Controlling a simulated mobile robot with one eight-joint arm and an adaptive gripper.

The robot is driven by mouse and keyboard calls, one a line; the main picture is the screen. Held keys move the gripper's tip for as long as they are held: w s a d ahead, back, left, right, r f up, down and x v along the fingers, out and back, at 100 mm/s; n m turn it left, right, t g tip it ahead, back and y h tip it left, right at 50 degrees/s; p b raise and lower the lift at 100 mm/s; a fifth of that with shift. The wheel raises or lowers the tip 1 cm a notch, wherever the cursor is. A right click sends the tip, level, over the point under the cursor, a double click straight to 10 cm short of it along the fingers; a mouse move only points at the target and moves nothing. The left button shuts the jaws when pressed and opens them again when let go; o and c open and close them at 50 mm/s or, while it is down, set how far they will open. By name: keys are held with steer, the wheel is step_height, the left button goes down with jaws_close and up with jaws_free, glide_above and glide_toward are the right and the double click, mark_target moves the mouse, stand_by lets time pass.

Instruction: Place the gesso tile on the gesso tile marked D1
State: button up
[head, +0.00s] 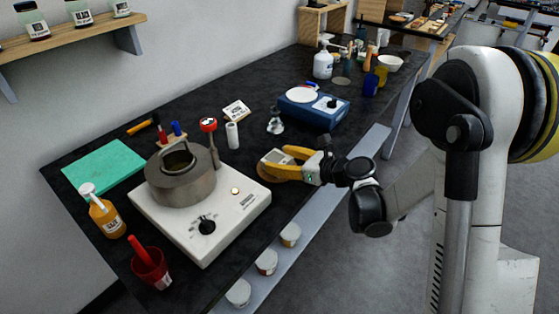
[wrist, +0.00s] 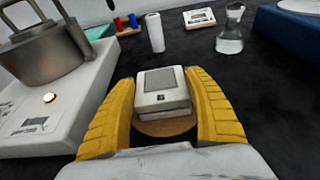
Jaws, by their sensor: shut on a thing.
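My gripper (head: 273,160) reaches over the front right part of the dark bench. Its two yellow fingers stand on either side of a white gesso tile (wrist: 160,90) with a grey square on top and a small dark mark on its front edge. The gripper is shut on this tile. A second pale layer shows just below it, perhaps another tile; I cannot tell if they touch. A round cork-coloured disc (wrist: 165,127) lies beneath. I cannot read a D1 mark. The tile also shows between the fingers in the head view (head: 279,158).
A white hotplate (head: 225,222) with a grey metal pot (head: 182,190) stands close left of my gripper. A white cylinder (head: 232,135), a glass flask (head: 275,124), a small white card (head: 236,110) and a blue device (head: 315,113) stand behind. The bench's front edge is near.

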steer(key=shift+f, duration=0.1)
steer(key=o, duration=1.3)
steer(key=shift+c, duration=0.2)
